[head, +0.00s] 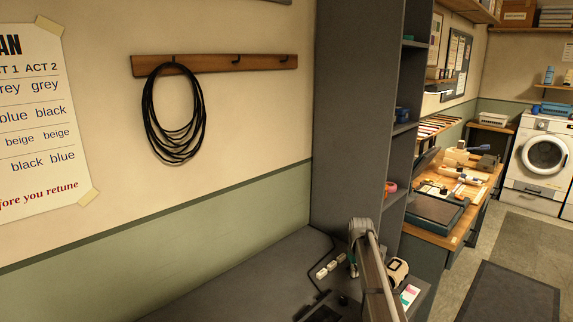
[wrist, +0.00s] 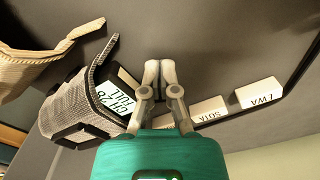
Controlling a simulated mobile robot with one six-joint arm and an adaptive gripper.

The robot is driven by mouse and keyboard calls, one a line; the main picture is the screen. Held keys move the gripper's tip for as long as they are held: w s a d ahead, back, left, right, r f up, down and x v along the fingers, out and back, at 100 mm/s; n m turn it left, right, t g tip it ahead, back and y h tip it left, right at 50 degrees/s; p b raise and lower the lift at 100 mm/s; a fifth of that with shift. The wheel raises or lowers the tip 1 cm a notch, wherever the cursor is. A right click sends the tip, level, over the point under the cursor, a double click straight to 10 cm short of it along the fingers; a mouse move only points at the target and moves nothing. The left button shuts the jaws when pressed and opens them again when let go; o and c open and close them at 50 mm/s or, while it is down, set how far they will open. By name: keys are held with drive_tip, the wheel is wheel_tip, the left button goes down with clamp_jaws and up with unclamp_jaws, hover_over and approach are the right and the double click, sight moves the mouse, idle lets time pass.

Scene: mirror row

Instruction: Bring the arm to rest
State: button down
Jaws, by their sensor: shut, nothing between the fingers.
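My gripper (wrist: 160,66) shows in the wrist view as a teal body with two pale fingers. Its fingertips are together, with nothing seen between them. It is over or near the dark grey bench top; the exact height is hard to tell. In the head view my grey arm rises from the bottom edge to a bend at the lower right. A little teal shows beside that bend, and the fingers cannot be made out there.
White labelled blocks (wrist: 258,93) lie right of the fingers. A grey mesh holder (wrist: 75,108) with a tag is left, by beige cloth (wrist: 25,65). The dark bench (head: 235,285) is clear at left. A tall grey shelf (head: 350,120) stands behind. Black cable (head: 150,125) hangs on the wall.

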drive_tip(key=shift+s+a, duration=0.1)
drive_tip(key=shift+s, duration=0.05)
drive_tip(key=shift+r, duration=0.1)
idle(0.3)
wheel_tip(320, 180, up, 8)
drive_tip(key=p, duration=0.8)
idle(0.4)
drive_tip(key=s+a+m, duration=0.1)
drive_tip(key=s+a, duration=0.1)
drive_tip(key=s, duration=0.7)
drive_tip(key=s+a+m, duration=0.1)
drive_tip(key=s+a, duration=0.1)
drive_tip(key=s, duration=0.8)
drive_tip(key=s+a+m, duration=0.1)
drive_tip(key=s+a, duration=0.2)
drive_tip(key=s, duration=0.7)
drive_tip(key=shift+s+r+p, duration=0.2)
drive_tip(key=shift+r+p, duration=0.1)
drive_tip(key=shift+p, duration=0.1)
